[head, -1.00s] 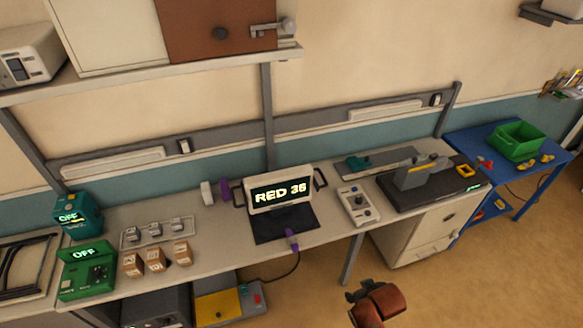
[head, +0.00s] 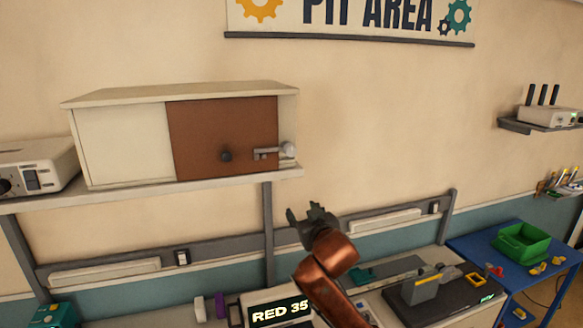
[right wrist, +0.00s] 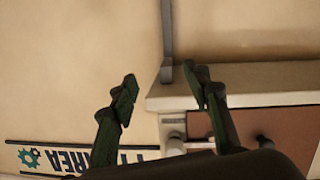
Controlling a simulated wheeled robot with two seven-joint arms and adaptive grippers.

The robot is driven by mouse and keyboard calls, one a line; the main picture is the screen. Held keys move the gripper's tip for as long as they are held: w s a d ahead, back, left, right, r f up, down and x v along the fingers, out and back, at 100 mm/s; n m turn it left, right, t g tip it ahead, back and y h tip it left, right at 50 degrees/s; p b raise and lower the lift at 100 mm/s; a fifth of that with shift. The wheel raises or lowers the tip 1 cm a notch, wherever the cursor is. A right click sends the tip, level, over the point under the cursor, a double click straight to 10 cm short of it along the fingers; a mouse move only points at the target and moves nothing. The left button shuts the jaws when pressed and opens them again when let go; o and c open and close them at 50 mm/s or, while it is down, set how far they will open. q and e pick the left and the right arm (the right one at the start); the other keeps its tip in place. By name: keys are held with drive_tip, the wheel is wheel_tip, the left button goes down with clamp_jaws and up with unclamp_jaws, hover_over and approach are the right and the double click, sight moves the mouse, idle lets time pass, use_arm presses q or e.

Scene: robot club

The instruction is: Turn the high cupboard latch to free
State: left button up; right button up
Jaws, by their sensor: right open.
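The high cupboard (head: 120,146) sits on the wall shelf at upper left in the head view. Its brown door (head: 200,140) is closed. The latch (head: 266,153) is a grey metal bar lying level across the door's right edge, with a pale rounded end at the right. My right gripper (head: 312,212) is open and empty, below and right of the latch and apart from it. The right wrist view is upside down; the open fingers (right wrist: 160,82) show there, with the latch (right wrist: 175,143) beyond them, partly hidden by the gripper. My left gripper is not in view.
The shelf (head: 225,182) has a grey upright (head: 269,230) under its right end. A white device (head: 40,168) stands left of the cupboard. The workbench with a "RED 35" display (head: 281,313) lies below.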

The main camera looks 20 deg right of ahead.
drive_tip(key=t, duration=0.2)
approach(291, 151)
drive_tip(key=w, duration=0.2)
drive_tip(key=w+p, duration=0.3)
drive_tip(key=w, duration=0.3)
drive_tip(key=shift+d, duration=0.15)
drive_tip(key=shift+w+f+p, duration=0.2)
drive_tip(key=shift+w+p, duration=0.2)
drive_tip(key=shift+w, duration=0.3)
drive_tip(key=shift+c, duration=0.4)
clamp_jaws()
